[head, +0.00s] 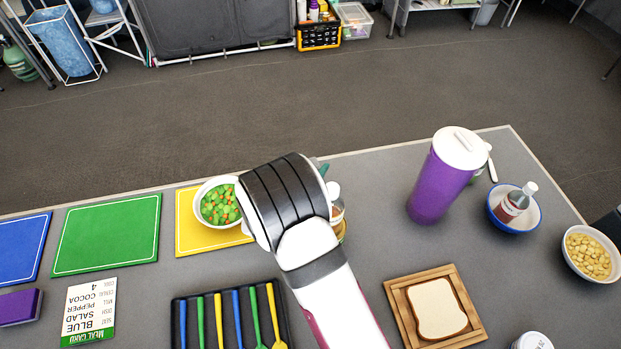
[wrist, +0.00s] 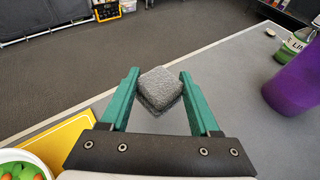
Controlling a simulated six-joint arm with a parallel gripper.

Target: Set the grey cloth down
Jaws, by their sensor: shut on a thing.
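The grey cloth (wrist: 160,86) shows in the wrist view as a small, folded, speckled grey block. My gripper (wrist: 158,88) has its two green fingers closed on the cloth's sides, near their tips. The grey tabletop shows beyond and around the cloth, near the table's back edge. I cannot tell whether the cloth touches the table. In the head view my arm hides the cloth and most of my gripper; only a bit of green finger (head: 323,169) shows past the wrist.
A bowl of peas and carrots (head: 220,203) stands on a yellow mat (head: 190,240) left of my wrist. A purple pitcher (head: 440,180) stands to the right. A tray of coloured utensils (head: 178,325) and bread on a wooden board (head: 398,290) lie nearer.

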